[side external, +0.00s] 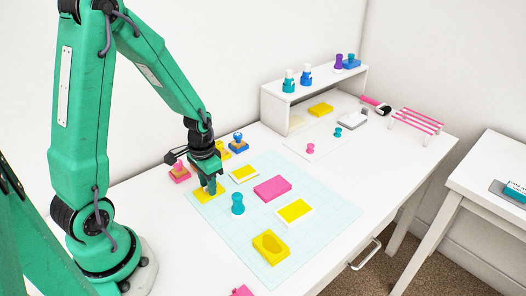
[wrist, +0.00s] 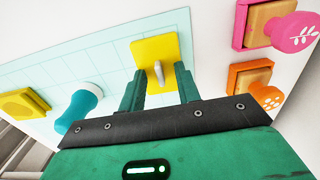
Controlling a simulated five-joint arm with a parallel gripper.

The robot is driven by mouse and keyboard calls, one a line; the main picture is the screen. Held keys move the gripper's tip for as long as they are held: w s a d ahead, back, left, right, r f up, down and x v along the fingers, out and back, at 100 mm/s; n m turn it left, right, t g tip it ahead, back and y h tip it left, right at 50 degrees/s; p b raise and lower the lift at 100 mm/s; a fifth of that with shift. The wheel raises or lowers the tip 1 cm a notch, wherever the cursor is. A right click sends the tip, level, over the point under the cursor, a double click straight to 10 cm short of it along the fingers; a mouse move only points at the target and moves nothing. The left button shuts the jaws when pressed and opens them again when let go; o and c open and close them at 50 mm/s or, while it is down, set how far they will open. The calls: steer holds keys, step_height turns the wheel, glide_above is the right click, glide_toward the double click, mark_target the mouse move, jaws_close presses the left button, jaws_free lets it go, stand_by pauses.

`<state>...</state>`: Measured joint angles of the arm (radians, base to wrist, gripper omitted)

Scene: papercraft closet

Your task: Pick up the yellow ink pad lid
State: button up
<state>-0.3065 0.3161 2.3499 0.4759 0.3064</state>
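The yellow ink pad lid (wrist: 150,50) is a flat yellow square with a small grey upright tab (wrist: 158,73) on it. In the side external view the lid (side external: 203,195) lies at the left corner of the pale gridded mat, partly hidden by my fingers. My gripper (wrist: 159,76) points down at it with its two green fingers apart, one on each side of the tab. A gap shows between the tab and each finger in the wrist view. In the side external view my gripper (side external: 209,187) is low over the lid; whether the fingertips touch it cannot be told.
A pink pad (side external: 272,188) and a yellow pad with an oval recess (side external: 270,247) lie farther right. A white shelf (side external: 350,82) stands behind.

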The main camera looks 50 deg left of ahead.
jaws_close()
steer(key=shift+r, duration=0.15)
stand_by(0.4)
steer(key=shift+r, duration=0.7)
step_height(320, 180, up, 3)
steer(key=shift+f, duration=0.15)
steer(key=s+d+r, duration=0.2)
steer(key=d+r, duration=0.4)
steer(key=d, duration=0.5)
steer(key=shift+s+d+r, duration=0.2)
steer(key=shift+s+r, duration=0.15)
steer(key=shift+w+a, duration=0.1)
steer(key=shift+w, duration=0.05)
